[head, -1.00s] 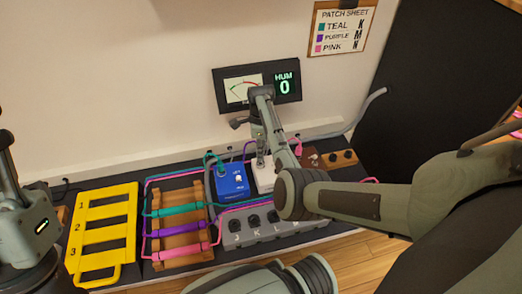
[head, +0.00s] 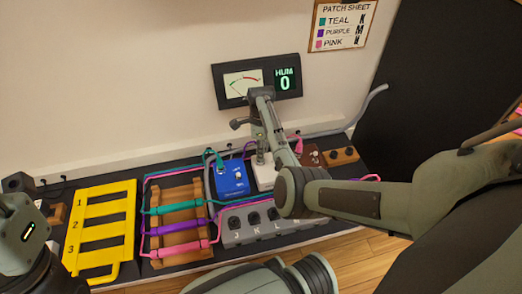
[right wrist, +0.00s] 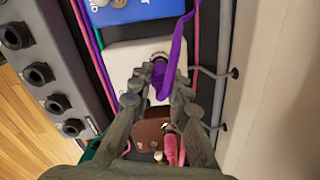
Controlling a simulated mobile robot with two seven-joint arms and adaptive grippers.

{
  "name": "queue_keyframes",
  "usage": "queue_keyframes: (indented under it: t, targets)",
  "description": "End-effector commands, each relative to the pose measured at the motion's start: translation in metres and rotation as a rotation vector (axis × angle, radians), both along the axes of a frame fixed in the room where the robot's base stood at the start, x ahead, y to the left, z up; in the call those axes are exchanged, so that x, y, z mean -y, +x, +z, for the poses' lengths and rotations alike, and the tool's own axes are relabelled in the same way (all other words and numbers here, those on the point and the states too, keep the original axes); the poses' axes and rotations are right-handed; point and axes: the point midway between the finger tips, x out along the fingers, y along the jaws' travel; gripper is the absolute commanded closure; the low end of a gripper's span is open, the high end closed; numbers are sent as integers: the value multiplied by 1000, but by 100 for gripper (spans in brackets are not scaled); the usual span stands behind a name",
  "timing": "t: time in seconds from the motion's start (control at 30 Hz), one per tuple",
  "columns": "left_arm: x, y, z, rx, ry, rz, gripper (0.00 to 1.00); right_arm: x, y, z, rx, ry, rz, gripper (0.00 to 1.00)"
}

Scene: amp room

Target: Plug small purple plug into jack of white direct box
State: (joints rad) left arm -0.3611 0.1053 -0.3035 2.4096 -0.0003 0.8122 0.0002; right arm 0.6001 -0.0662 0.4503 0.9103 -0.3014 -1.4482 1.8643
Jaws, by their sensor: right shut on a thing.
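The white direct box (head: 265,177) stands between the blue box and the brown box, partly hidden by my right arm in the head view. In the right wrist view the white box (right wrist: 118,62) has the small purple plug (right wrist: 160,78) at its jack end. My right gripper (right wrist: 158,92) is shut on the purple plug, with a finger on each side. The plug's tip meets the box's jack area; how deep it sits I cannot tell. The purple cable loops up from the plug. My left arm (head: 25,235) shows at the left edge; its fingertips are not clearly visible.
The blue box (head: 231,180) with a teal plug and the brown box (head: 312,156) with a pink plug (right wrist: 171,148) flank the white box. A grey jack strip (head: 250,225), wooden cable rack (head: 180,260) and yellow rack (head: 101,235) lie in front and left. The meter (head: 257,82) reads HUM 0.

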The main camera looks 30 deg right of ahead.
Motion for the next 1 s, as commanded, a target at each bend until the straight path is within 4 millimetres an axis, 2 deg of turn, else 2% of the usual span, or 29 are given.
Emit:
queue_keyframes:
  t: [0.3, 0.33, 0.5, 0.83, 1.0]
  targets:
    - [0, 1, -1, -4, 0, 0, 60, 0, 0, 0, 0, 0, 0, 100]
    - [0, 1, -1, -5, 0, 1, 60, 0, 0, 0, 0, 0, 0, 80]
    - [0, 1, -1, -6, 0, 1, 60, 0, 0, 0, 0, 0, 0, 59]
    - [-1, 1, -2, -10, -1, 2, 60, 0, 0, 2, 1, -1, 0, 59]
    - [0, 1, -1, -8, -1, 1, 60, 0, 1, 22, 4, -1, 0, 59]
